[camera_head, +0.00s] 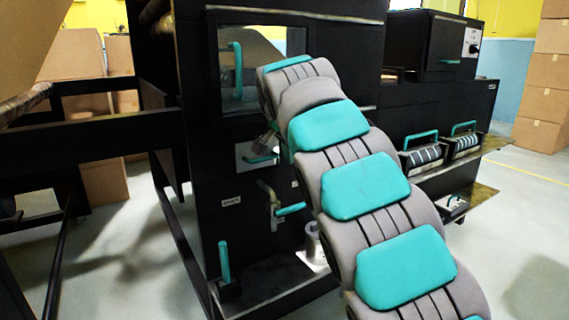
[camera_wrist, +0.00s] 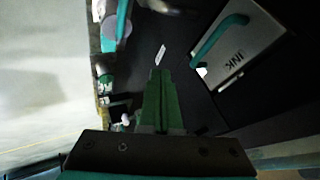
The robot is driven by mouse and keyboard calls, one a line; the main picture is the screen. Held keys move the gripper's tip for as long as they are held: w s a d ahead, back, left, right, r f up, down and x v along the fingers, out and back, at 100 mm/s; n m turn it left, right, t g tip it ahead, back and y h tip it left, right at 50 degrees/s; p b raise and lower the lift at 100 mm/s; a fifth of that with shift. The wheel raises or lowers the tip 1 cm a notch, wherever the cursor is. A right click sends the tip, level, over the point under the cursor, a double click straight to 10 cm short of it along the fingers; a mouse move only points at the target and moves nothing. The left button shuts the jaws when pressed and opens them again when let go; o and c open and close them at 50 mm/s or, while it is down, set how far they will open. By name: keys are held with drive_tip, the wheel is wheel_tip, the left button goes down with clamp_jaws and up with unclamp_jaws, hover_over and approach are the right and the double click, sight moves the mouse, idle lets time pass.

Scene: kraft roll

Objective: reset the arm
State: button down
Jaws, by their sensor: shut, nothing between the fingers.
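My gripper (camera_wrist: 162,78) shows in the wrist view with its two green fingers together and nothing between them. It is in front of the dark face of a machine, apart from the teal handle (camera_wrist: 218,42) on a white panel marked INK (camera_wrist: 240,66) at the right. In the head view my grey and teal arm reaches from the lower right up toward the black machine (camera_head: 215,180). The gripper itself is mostly hidden behind the arm there. A white panel (camera_head: 245,157) with a teal handle shows just left of the arm.
The machine has a window (camera_head: 232,85), a lever with a teal grip (camera_head: 290,209) and an upright teal handle (camera_head: 224,262). Striped rolls (camera_head: 424,155) sit at the right. Cardboard boxes (camera_head: 546,75) stand at the far right. Pale floor (camera_head: 530,220) is open at the right.

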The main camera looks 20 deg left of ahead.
drive_tip(key=a+v, duration=0.1)
drive_tip(key=v, duration=0.4)
drive_tip(key=s+d+f+n+g+h, duration=0.15)
drive_tip(key=s+d+f, duration=0.3)
drive_tip(key=d, duration=0.55)
drive_tip(key=s+d+f+g, duration=0.25)
drive_tip(key=s+d, duration=0.25)
drive_tip(key=d, duration=0.5)
drive_tip(key=s+d+f+g+h, duration=0.1)
drive_tip(key=s+d+f, duration=0.3)
drive_tip(key=d, duration=0.5)
drive_tip(key=s+d+f+n+g, duration=0.1)
drive_tip(key=s+d+f, duration=0.1)
drive_tip(key=s+f, duration=0.4)
drive_tip(key=s+d+f+n+g, duration=0.2)
drive_tip(key=s+f, duration=0.4)
drive_tip(key=s, duration=0.8)
drive_tip(key=s+d+f+n+g, duration=0.1)
drive_tip(key=s+d+f, duration=0.3)
drive_tip(key=s, duration=0.6)
wheel_tip(320, 180, down, 2)
drive_tip(key=shift+f+n+g+y, duration=0.1)
drive_tip(key=shift+n+g+y, duration=0.25)
drive_tip(key=shift+y, duration=0.1)
drive_tip(key=shift+s, duration=0.15)
